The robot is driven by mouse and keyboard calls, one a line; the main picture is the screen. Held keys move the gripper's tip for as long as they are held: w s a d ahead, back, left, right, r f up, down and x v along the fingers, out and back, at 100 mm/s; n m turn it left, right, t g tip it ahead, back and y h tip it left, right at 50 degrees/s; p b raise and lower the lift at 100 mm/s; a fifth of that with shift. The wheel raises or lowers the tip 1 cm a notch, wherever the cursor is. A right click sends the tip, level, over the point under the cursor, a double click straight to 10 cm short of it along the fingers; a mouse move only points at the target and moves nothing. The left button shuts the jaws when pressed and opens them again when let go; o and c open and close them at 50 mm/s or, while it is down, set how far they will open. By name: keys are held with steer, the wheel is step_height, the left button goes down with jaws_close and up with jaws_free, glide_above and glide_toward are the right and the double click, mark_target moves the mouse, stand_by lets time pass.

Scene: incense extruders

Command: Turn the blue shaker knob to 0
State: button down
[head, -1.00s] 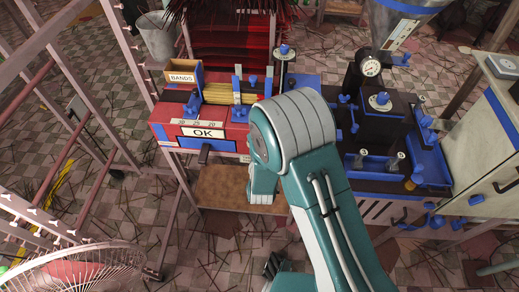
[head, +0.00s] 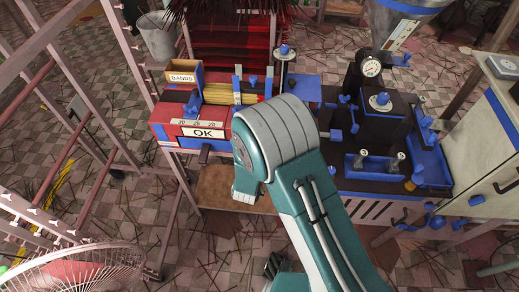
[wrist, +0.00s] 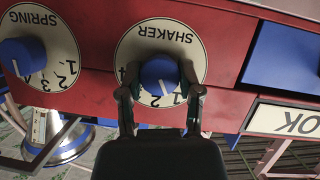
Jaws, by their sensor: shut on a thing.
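The blue shaker knob (wrist: 158,74) sits on a round cream dial (wrist: 137,42) marked SHAKER, which appears upside down in the wrist view. My gripper (wrist: 159,84) is shut on this knob, one dark finger on each side. A pale mark shows low on the knob, near the 1 and 2. A 4 shows at the dial's left edge; the 0 cannot be made out, and the fingers cover part of the scale. In the head view my arm hides the knob and gripper, in front of the red machine (head: 163,116).
A similar blue SPRING knob (wrist: 22,56) is at the left in the wrist view. An OK plate (wrist: 285,120) and a blue panel (wrist: 285,54) are at the right. A dark machine with blue parts (head: 395,135) stands right of my arm; a fan (head: 70,268) stands lower left.

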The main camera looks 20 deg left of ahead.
steer(key=n+h, duration=0.1)
steer(key=n+t, duration=0.1)
steer(key=n, duration=0.1)
steer(key=shift+s+a+f+h, duration=0.15)
steer(key=shift+f+h, duration=0.05)
steer(key=shift+h, duration=0.2)
steer(key=shift+n+t+h, duration=0.5)
steer(key=shift+n+h, duration=0.1)
steer(key=shift+n, duration=0.9)
steer(key=shift+c, duration=1.3)
jaws_free()
steer(key=shift+a, duration=0.2)
